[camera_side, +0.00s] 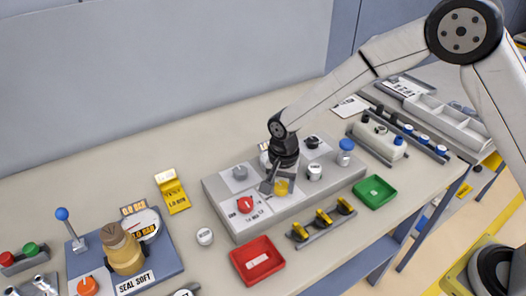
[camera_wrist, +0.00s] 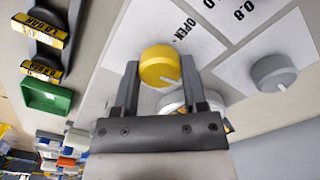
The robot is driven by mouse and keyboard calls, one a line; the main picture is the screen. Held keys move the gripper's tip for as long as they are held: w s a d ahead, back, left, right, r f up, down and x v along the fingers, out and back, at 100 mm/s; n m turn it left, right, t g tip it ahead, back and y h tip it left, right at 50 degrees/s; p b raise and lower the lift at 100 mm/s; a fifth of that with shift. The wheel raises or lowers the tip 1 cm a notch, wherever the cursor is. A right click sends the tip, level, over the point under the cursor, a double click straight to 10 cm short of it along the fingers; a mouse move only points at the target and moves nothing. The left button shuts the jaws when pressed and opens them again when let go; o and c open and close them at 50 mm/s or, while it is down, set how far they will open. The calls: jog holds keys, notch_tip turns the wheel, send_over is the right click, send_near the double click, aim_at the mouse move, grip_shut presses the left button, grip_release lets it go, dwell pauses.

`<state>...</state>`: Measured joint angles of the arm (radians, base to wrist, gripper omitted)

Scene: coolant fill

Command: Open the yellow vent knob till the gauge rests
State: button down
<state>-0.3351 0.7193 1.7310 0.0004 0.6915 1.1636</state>
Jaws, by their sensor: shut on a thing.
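The word OPEN is printed on the white plate (camera_wrist: 150,25) beside the knob. In the side view the yellow knob (camera_side: 281,187) shows at the front of the grey panel box (camera_side: 215,198), just below my gripper (camera_side: 274,183). A round white-faced dial (camera_wrist: 174,103) is mostly hidden behind my gripper in the wrist view, and its needle cannot be read.
A red knob (camera_side: 245,204) and a grey knob (camera_side: 240,173) sit left of my gripper on the panel. A white knob (camera_side: 314,172) and a blue-capped part (camera_side: 346,146) are to the right. A red tray (camera_side: 257,261) and a green tray (camera_side: 375,192) stand in front.

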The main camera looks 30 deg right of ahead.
aim_at(282, 185)
jog(key=n, duration=0.7)
jog(key=shift+n, duration=0.4)
jog(key=n, duration=0.7)
jog(key=shift+c, duration=0.7)
grip_release()
jog(key=shift+r, duration=0.1)
jog(key=shift+r, duration=3.85)
jog(key=shift+d, duration=0.1)
